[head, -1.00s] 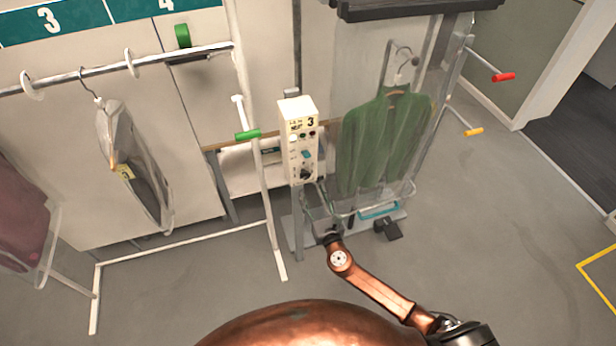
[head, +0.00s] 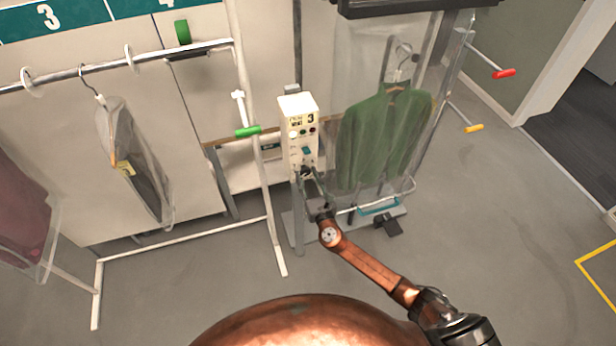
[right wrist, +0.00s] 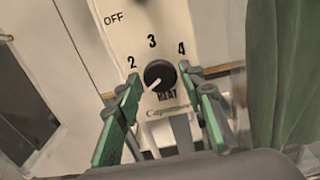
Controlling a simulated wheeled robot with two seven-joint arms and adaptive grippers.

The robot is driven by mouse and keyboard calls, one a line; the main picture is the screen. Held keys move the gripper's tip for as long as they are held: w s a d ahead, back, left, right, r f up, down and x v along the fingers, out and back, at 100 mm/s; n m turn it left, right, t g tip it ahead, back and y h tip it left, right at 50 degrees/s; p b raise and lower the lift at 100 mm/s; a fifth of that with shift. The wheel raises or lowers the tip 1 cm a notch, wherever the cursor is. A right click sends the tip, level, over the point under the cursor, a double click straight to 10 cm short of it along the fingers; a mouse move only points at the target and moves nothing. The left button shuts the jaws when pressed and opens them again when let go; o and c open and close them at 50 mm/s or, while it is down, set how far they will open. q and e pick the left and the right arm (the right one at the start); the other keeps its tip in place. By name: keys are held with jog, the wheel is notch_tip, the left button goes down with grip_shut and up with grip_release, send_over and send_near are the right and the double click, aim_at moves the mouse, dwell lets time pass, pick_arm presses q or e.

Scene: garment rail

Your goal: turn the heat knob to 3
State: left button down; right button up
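The heat knob (right wrist: 161,74) is a round black dial above the word HEAT, with numbers 2, 3 and 4 around its upper side. Its white mark points to the lower left, away from the 3. The knob is on the lower front of the cream control box (head: 297,108), where the head view shows it only small and dark. My right gripper (right wrist: 162,82) is open, its green-padded fingers one on each side of the knob. I see no clear contact. The right gripper also shows in the head view (head: 311,185), just below the box. My left gripper is out of view.
A bagged green garment (head: 380,135) hangs close to the right of the box. A white rail (head: 262,185) with a green-tipped arm (head: 247,131) stands to the left. Open floor (head: 480,230) lies to the right.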

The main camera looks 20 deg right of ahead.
jog(key=c, duration=0.8)
